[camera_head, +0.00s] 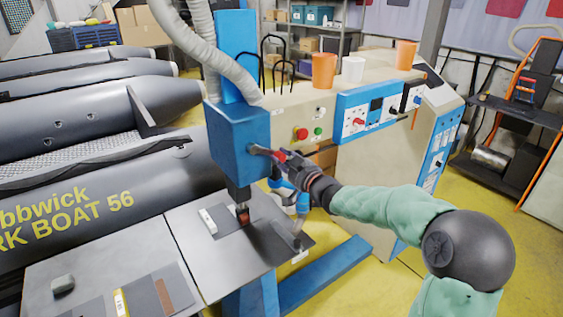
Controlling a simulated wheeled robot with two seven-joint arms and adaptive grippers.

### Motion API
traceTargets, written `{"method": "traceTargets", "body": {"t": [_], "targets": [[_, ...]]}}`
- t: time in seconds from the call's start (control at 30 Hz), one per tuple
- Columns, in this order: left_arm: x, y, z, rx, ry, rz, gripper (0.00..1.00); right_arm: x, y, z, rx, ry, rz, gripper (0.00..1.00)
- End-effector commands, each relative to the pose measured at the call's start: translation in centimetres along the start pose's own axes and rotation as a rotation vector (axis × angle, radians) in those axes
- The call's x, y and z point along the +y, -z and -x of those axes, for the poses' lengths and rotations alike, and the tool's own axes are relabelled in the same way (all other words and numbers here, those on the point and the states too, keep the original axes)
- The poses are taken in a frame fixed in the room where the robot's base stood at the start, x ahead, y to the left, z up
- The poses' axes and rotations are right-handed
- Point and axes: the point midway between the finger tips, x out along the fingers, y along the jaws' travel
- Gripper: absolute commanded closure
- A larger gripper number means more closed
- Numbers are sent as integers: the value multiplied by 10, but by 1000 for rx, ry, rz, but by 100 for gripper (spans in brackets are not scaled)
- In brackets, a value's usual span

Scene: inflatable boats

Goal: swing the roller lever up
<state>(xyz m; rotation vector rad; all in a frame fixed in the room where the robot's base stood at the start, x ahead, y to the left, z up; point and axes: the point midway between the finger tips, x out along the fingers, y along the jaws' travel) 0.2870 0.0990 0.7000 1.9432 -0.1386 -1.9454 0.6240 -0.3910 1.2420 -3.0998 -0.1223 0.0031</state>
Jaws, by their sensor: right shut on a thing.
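The blue machine head (237,138) stands over the worktable, with a roller part (242,214) below it close to the table top. The roller lever (262,151) sticks out of the right side of the head, a short grey bar with a red part near its outer end. My right gripper (288,165) is shut on the lever's outer end, to the right of the head, and partly hides it. The lever lies roughly level, tilting slightly down to the right. My left gripper is not in view.
The tan control cabinet (350,160) stands close behind my right arm, with orange (324,70) and white cups on top. The metal worktable (180,262) holds strips and a dark block. Black inflatable boats (70,190) fill the left. Yellow floor is open at the lower right.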

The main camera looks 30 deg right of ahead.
Motion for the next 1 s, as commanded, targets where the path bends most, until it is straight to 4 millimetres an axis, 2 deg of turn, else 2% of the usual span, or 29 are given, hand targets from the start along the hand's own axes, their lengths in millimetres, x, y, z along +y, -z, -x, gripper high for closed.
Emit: {"method": "traceTargets", "body": {"t": [0.5,1.0], "targets": [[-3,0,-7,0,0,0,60,10,41,0,3,-2,455,100],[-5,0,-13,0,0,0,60,1,79,0,3,-3,896,100]]}}
